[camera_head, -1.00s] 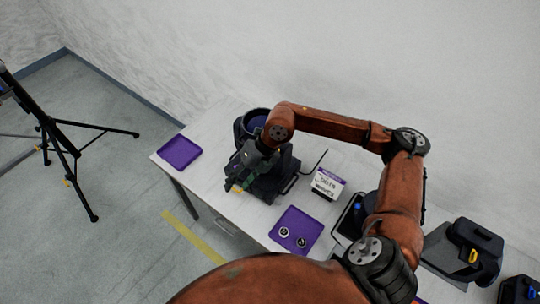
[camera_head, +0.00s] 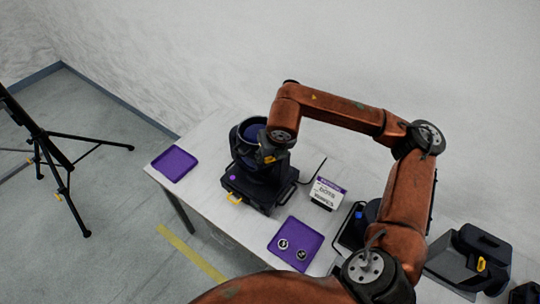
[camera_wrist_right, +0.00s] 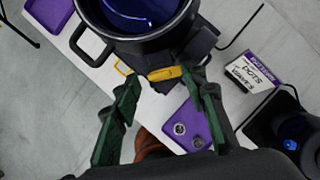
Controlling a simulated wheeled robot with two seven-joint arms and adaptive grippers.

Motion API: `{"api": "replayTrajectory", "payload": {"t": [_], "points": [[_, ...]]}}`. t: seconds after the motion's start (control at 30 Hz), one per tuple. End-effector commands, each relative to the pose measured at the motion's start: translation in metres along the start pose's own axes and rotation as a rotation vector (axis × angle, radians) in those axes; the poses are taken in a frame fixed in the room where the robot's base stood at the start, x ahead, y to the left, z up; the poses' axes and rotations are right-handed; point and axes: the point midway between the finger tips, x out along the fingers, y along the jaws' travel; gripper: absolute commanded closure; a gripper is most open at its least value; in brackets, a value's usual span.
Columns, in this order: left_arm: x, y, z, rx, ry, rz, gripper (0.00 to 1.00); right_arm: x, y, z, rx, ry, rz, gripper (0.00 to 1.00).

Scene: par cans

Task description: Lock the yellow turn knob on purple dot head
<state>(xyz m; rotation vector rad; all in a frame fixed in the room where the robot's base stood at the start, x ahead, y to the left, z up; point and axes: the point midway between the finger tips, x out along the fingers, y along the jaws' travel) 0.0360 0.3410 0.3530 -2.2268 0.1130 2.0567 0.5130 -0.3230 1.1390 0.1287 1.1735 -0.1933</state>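The purple-dot head is a black par can (camera_head: 240,140) on a black base; its purple dot (camera_head: 233,177) shows on the base in the head view. The yellow turn knob (camera_head: 269,158) is on its side, below my right wrist. In the right wrist view the knob (camera_wrist_right: 165,73) lies just beyond my right gripper (camera_wrist_right: 160,86), nearer the right-hand finger. The green-padded fingers are apart with nothing between them. I cannot tell whether a finger touches the knob. In the head view the arm hides most of this gripper. My left gripper is not in view.
A yellow piece (camera_head: 234,198) is on the base's front. An empty purple tray (camera_head: 174,164) lies left; another purple tray (camera_head: 297,229) holds two round pieces. A labelled box (camera_head: 327,194) stands right of the can, with more black lamps (camera_head: 478,250) beyond. A tripod (camera_head: 60,150) stands left.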

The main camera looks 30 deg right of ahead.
Motion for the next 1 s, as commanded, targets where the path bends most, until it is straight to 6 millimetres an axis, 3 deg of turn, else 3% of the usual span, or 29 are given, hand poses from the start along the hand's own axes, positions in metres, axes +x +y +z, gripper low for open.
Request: {"api": "replayTrajectory", "payload": {"t": [0.3,0.87,1.0], "points": [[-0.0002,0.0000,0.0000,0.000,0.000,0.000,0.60,0.0040,0.0003,0.0000,-0.001,0.000,0.001,0.61],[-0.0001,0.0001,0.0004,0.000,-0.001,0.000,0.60,0.0038,0.0001,-0.0001,0.000,0.000,0.001,0.99],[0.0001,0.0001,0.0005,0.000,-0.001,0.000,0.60,0.0039,0.0000,-0.0001,-0.001,0.000,0.001,1.00]]}}
